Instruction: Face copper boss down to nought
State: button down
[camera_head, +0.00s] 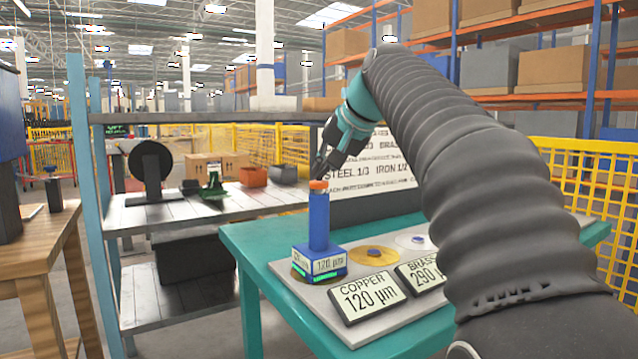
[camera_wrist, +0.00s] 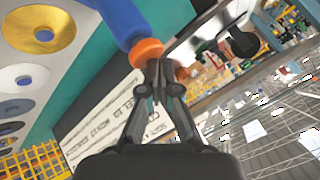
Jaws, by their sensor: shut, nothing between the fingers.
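A blue tool (camera_head: 319,222) with an orange cap (camera_head: 318,185) stands upright on the grey plate (camera_head: 282,268) at its left end. Its base display reads 120 µm, with green lit strips below. The boss under it is almost wholly hidden. In the wrist view the shut fingertips (camera_wrist: 157,75) are beside or touching the orange cap (camera_wrist: 146,51); I cannot tell which. The blue post (camera_wrist: 122,20) runs up from the cap.
A gold disc (camera_head: 373,254) and a pale disc (camera_head: 414,242) lie further right on the plate. A brass sign (camera_head: 420,276) reads what seems to be 290 µm, partly covered by my arm. A white text board (camera_head: 375,180) stands behind. The teal table (camera_head: 250,243) is clear at left.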

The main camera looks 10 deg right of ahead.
aim_at(322, 182)
jog(key=shift+f+b, duration=0.35)
jog(key=shift+f, duration=0.2)
dwell(0.4)
jog(key=shift+r, duration=0.15)
dwell(0.3)
jog(key=shift+r+p, duration=1)
jog(key=shift+p, duration=0.25)
notch_tip(322, 182, up, 3)
jog(key=p, duration=0.2)
jog(key=shift+f+p, duration=0.15)
jog(key=shift+p, duration=0.2)
jog(key=shift+r, duration=1.15)
jog(key=shift+s, duration=0.1)
